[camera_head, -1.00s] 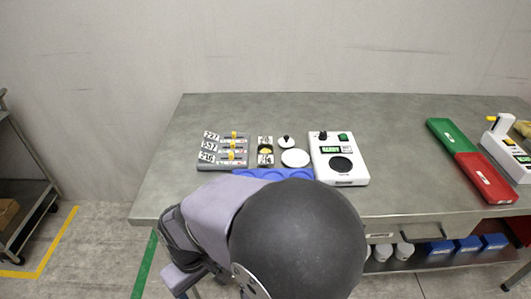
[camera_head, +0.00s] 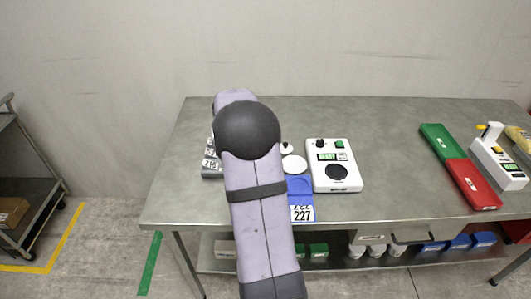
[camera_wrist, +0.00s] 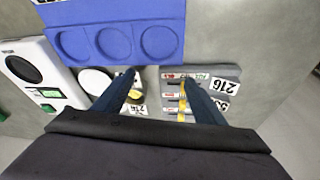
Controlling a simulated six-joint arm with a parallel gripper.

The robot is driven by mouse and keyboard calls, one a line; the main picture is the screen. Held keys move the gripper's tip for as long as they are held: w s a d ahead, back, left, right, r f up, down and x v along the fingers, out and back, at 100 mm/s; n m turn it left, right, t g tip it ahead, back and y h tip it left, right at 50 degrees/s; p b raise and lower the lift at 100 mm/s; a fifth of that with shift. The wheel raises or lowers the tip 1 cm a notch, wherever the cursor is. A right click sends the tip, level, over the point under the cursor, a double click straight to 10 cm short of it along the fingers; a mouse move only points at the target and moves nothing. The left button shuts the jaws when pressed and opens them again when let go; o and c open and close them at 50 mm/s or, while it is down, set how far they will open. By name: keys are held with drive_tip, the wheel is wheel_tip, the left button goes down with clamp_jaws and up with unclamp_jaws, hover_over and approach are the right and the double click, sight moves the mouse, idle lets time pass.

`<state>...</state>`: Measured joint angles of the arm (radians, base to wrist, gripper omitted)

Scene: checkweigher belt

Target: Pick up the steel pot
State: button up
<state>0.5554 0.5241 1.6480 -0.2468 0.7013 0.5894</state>
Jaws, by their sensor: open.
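I cannot pick out a steel pot for certain. In the wrist view, a small dark item with yellow on it (camera_wrist: 136,95) sits beside number cards, partly hidden by my left finger. My gripper (camera_wrist: 158,78) is open, its two fingers apart and nothing visibly held. It is over the table, with the grey rack (camera_wrist: 170,74) of yellow-marked pieces below and between the fingers and to the right. In the head view, my arm hides the gripper and most of this rack (camera_head: 212,172).
A blue tray with three round recesses (camera_wrist: 72,44) lies beside the rack; it shows partly in the head view (camera_head: 299,196). A white scale (camera_head: 346,177) and white disc (camera_head: 294,164) stand close by. Green (camera_head: 436,138) and red (camera_head: 478,190) panels lie right. The table between is clear.

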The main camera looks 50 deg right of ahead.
drive_tip(key=d, duration=0.2)
drive_tip(key=d+m, duration=0.1)
drive_tip(key=d, duration=0.2)
drive_tip(key=d+r+m+p, duration=0.1)
drive_tip(key=d, duration=0.2)
drive_tip(key=shift+s+d+r+h, duration=0.1)
drive_tip(key=shift+d+h, duration=0.1)
drive_tip(key=shift+h, duration=0.2)
drive_tip(key=shift+p+x, duration=0.4)
drive_tip(key=shift+x, duration=0.65)
drive_tip(key=shift+d+f+p, duration=0.2)
drive_tip(key=shift+f+p, duration=0.85)
drive_tip(key=shift+f, duration=0.75)
drive_tip(key=shift+w+d+f, duration=0.15)
drive_tip(key=shift+f, duration=0.2)
drive_tip(key=shift+w+d+f, duration=0.15)
drive_tip(key=shift+w+f, duration=0.05)
drive_tip(key=shift+f, duration=0.2)
drive_tip(key=shift+c, duration=0.3)
drive_tip(key=c, duration=1.1)
